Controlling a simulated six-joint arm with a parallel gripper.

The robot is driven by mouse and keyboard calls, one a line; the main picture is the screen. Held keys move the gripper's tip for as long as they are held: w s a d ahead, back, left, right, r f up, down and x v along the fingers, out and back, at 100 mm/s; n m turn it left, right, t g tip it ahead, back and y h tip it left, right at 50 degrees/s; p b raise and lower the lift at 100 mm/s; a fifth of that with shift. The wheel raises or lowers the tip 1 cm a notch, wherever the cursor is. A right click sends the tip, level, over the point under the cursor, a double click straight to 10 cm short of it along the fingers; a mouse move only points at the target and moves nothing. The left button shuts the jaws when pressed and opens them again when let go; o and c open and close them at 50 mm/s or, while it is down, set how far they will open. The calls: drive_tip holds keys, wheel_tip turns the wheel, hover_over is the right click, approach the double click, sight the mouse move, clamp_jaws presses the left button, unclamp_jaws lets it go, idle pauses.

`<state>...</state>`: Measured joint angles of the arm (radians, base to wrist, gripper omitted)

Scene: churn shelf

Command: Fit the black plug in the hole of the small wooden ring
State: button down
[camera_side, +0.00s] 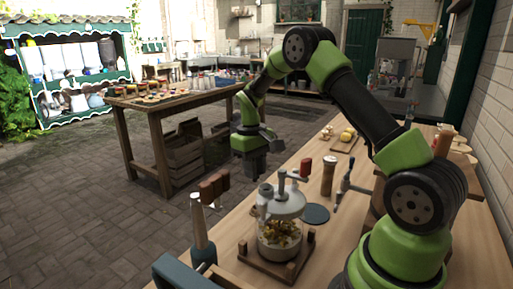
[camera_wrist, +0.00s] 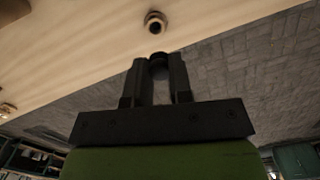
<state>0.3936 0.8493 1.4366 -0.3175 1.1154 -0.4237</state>
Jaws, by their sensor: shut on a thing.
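The small wooden ring (camera_wrist: 155,22) lies on the wooden table near its edge, at the top of the wrist view, with its dark hole showing. My gripper (camera_wrist: 160,70) is shut on the black plug (camera_wrist: 159,68), which shows as a dark round shape between the fingertips. The plug and ring are apart in the wrist view, with the ring just beyond the fingertips. In the side view my gripper (camera_side: 256,168) points down near the table's far left edge. I cannot make out the ring or the plug there.
A glass churn jar with a crank (camera_side: 280,240) stands on a wooden base at the table's front. A dark disc (camera_side: 316,214), a wooden mill (camera_side: 328,176) and a board with yellow items (camera_side: 345,142) are behind it. Upright wooden-handled tools (camera_side: 199,225) stand at front left.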

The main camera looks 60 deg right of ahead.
drive_tip(key=shift+w+d+f, duration=0.1)
drive_tip(key=shift+d+f, duration=0.1)
drive_tip(key=shift+f, duration=1.05)
drive_tip(key=shift+d+f, duration=0.2)
drive_tip(key=shift+f, duration=1.1)
drive_tip(key=shift+w+d+f, duration=0.1)
drive_tip(key=shift+d+f, duration=0.1)
drive_tip(key=shift+f, duration=1.05)
drive_tip(key=shift+f, duration=0.5)
drive_tip(key=shift+r, duration=0.1)
drive_tip(key=c, duration=0.9)
unclamp_jaws()
drive_tip(key=shift+c, duration=0.2)
drive_tip(key=c, duration=0.4)
drive_tip(key=shift+r, duration=0.1)
drive_tip(key=shift+w+d+r, duration=0.1)
drive_tip(key=shift+w+r, duration=0.1)
drive_tip(key=shift+r, duration=1.55)
drive_tip(key=shift+w+r, duration=0.15)
drive_tip(key=shift+r, duration=1.6)
